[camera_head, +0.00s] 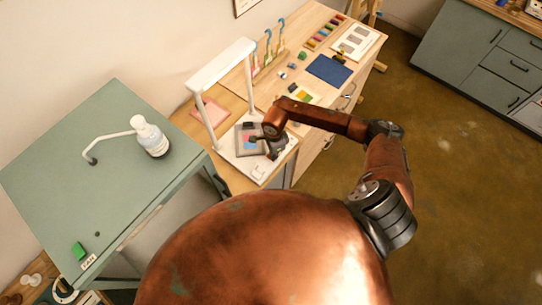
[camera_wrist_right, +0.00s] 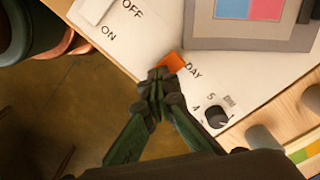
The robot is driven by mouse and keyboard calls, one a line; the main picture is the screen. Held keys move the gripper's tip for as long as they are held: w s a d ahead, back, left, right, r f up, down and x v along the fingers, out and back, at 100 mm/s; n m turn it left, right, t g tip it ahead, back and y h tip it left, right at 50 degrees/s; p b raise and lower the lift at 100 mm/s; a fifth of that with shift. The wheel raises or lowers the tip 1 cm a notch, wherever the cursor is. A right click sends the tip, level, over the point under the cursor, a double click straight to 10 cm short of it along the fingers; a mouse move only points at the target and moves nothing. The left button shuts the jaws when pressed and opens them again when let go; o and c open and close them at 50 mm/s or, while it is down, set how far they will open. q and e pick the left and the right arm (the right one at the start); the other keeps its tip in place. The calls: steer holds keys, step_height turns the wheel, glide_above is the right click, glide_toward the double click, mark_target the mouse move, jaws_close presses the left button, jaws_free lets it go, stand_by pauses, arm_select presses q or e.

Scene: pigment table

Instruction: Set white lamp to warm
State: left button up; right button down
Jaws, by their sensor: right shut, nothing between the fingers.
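The white lamp (camera_head: 222,62) is an upright white frame on a flat white base, on the wooden bench in the head view. In the right wrist view its base (camera_wrist_right: 130,45) carries the words OFF, ON and DAY, a white switch part (camera_wrist_right: 95,10), an orange piece (camera_wrist_right: 172,63) and a black knob (camera_wrist_right: 216,116). My right gripper (camera_wrist_right: 157,78) is shut and empty, its fingertips at the orange piece and partly covering it. I cannot tell whether they touch. In the head view, the right gripper (camera_head: 272,150) is over the lamp's base. My left gripper is not in view.
A grey-framed colour card (camera_head: 249,139) lies on the lamp base. A blue mat (camera_head: 329,69) and colour blocks lie farther along the bench. Floor at right is open.

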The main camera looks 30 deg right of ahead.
steer(key=shift+r+p, duration=1.55)
steer(key=shift+r, duration=1.9)
